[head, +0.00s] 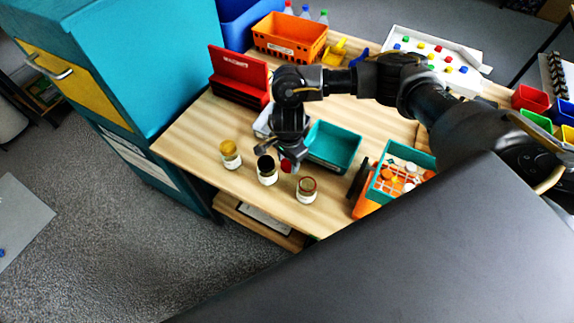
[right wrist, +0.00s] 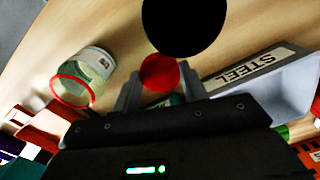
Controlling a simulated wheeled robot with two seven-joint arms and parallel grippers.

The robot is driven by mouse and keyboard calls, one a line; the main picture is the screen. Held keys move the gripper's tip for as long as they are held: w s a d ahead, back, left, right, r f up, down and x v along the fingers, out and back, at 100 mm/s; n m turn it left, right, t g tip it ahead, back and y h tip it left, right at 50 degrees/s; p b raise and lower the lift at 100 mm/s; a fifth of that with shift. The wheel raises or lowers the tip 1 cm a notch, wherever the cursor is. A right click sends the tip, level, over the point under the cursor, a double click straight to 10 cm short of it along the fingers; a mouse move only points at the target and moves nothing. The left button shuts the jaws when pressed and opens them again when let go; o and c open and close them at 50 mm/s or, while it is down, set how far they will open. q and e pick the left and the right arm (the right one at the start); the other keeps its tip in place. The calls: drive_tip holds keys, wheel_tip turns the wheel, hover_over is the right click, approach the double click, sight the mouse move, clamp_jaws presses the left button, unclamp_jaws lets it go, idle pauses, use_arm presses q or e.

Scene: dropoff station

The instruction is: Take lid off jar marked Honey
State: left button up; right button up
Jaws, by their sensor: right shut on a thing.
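Three jars stand near the front edge of the wooden table in the head view. One has a yellow lid (head: 229,148) and one has a black lid (head: 266,163). The third jar (head: 306,190) has a red rim and looks open at the top; it also shows in the right wrist view (right wrist: 88,78). Their labels are too small to read. My right gripper (head: 288,160) is shut on a red lid (right wrist: 160,73), held between the black-lidded jar and the red-rimmed jar. The black lid (right wrist: 184,22) is close beyond it in the wrist view. My left gripper is out of view.
A teal bin (head: 333,147) stands just behind the jars. A grey bin labelled STEEL (right wrist: 258,66) is close to the gripper. A teal tray of discs (head: 420,158) stands right, a red box (head: 239,72) behind. Bare wood lies left of the jars.

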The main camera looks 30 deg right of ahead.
sight(288, 162)
drive_tip(key=shift+w+f+b, duration=0.1)
drive_tip(key=shift+f+b, duration=0.2)
drive_tip(key=shift+f, duration=0.05)
drive_tip(key=f, duration=0.1)
drive_tip(key=b, duration=0.1)
drive_tip(key=f+b, duration=0.1)
drive_tip(key=shift+w+f, duration=0.25)
drive_tip(key=shift+f, duration=0.1)
drive_tip(key=shift+w+d+f, duration=0.1)
drive_tip(key=shift+d+f, duration=0.05)
drive_tip(key=shift+f, duration=0.25)
drive_tip(key=shift+r, duration=0.1)
drive_tip(key=shift+f+b, duration=0.2)
drive_tip(key=shift+b, duration=0.2)
drive_tip(key=o, duration=1.1)
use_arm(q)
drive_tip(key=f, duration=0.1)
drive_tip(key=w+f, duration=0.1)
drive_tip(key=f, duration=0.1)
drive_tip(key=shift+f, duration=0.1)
use_arm(e)
drive_tip(key=shift+r, duration=0.2)
